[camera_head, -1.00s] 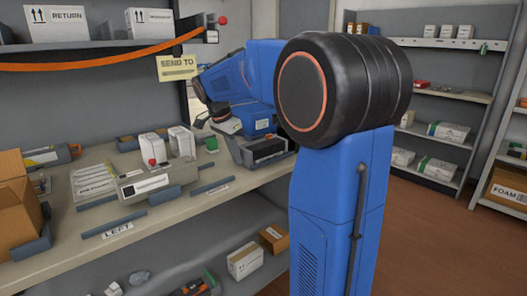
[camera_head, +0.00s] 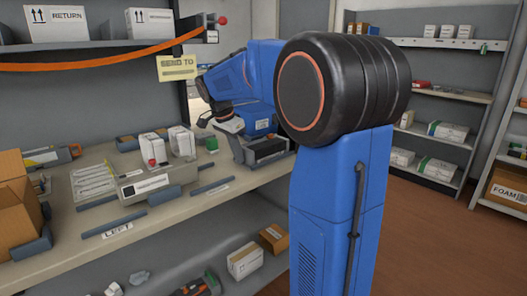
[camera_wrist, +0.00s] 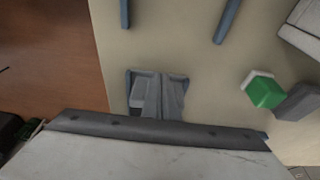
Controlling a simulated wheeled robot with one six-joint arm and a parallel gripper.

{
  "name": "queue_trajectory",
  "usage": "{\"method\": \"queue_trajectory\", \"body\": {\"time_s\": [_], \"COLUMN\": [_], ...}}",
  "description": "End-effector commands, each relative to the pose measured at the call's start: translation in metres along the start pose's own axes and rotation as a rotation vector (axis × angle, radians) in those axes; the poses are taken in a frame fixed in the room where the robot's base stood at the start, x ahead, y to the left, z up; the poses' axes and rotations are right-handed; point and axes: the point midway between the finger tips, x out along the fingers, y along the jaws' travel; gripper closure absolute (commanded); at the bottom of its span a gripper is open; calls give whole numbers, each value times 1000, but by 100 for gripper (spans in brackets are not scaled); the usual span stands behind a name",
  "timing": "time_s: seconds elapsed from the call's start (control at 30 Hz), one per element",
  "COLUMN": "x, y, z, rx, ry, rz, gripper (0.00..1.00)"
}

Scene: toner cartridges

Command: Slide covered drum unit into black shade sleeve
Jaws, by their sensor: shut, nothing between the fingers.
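My gripper shows in the wrist view (camera_wrist: 158,95) with its grey fingers together and nothing held, above the pale bench top. In the head view it is at the far end of my blue arm, low over the right part of the bench, with its fingertips hard to make out. A black open-fronted box (camera_head: 268,148) in a grey frame, likely the shade sleeve, stands at the bench's right end beside my gripper. A grey unit with a black-and-white label (camera_head: 148,184) lies at the bench's middle front; I cannot tell whether it is the covered drum unit.
Two white cartons (camera_head: 181,141) stand behind the labelled unit. A small green block (camera_wrist: 265,92) lies right of my gripper. Blue-grey rails (camera_head: 113,223) cross the bench, with a LEFT label at its front. An open cardboard box (camera_head: 12,210) stands at left.

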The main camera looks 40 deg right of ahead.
Motion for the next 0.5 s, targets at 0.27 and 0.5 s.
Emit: {"method": "queue_trajectory", "body": {"time_s": [0.27, 0.5], "x": [3, 6], "y": [0, 0], "z": [-10, -18], "rx": [-1, 1], "ry": [0, 0], "rz": [0, 0], "gripper": [100, 100]}}
